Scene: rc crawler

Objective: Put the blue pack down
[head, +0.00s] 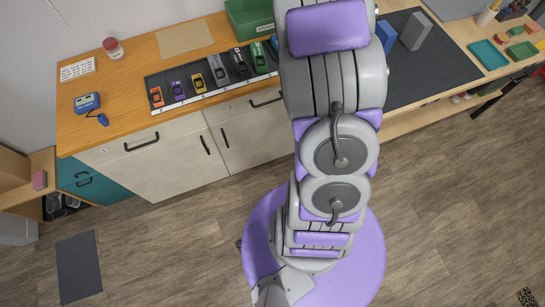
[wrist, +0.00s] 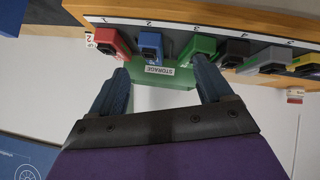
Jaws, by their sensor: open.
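My gripper (wrist: 161,68) is open in the wrist view, with its two dark blue fingers spread apart and nothing held between them. The green box labelled STORAGE (wrist: 165,74) shows behind the gap. In the head view the gripper is hidden or out of frame beyond my arm. A blue device with a dark screen and a short cord (head: 86,102) lies on the wooden counter at the left. A plain blue block (head: 386,36) stands on the dark mat at the right, partly behind my arm.
A grey block (head: 416,31) and a teal tray (head: 488,54) are at the right.

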